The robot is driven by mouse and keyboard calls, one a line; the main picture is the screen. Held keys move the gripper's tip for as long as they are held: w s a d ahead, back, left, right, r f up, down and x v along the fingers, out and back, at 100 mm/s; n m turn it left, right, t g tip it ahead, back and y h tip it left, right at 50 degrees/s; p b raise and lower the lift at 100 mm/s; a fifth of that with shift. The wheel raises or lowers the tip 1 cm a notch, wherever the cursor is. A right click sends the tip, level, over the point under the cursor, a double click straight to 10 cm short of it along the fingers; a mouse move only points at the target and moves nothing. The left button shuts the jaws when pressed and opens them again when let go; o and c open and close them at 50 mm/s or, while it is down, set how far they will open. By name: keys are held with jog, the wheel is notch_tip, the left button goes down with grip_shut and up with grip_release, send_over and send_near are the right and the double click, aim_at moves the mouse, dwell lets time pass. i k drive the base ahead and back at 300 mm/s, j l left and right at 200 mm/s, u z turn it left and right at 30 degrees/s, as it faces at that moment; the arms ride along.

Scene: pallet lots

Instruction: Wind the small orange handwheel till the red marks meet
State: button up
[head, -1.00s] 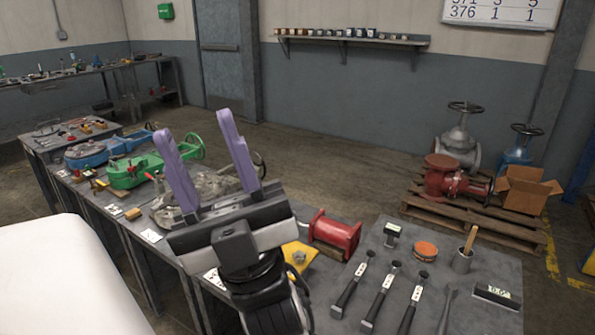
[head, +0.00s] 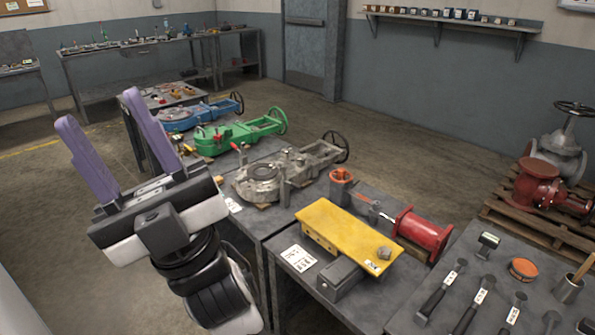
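A red flanged cylinder (head: 422,236) lies beside the yellow block (head: 345,236), with a metal rod running towards the orange-red piece. My gripper (head: 100,108) is at the left with its two purple fingers wide apart. It is empty, points up and is well apart from the benches' valves.
A grey valve (head: 275,177), a green valve (head: 235,134) and a blue valve (head: 190,116) lie in a row on the benches. Open floor (head: 420,150) lies behind the benches.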

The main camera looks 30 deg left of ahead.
aim_at(341, 172)
jog(key=u, duration=0.7)
jog(key=i, duration=0.55)
jog(key=i+j+z, duration=0.1)
jog(key=i, duration=0.5)
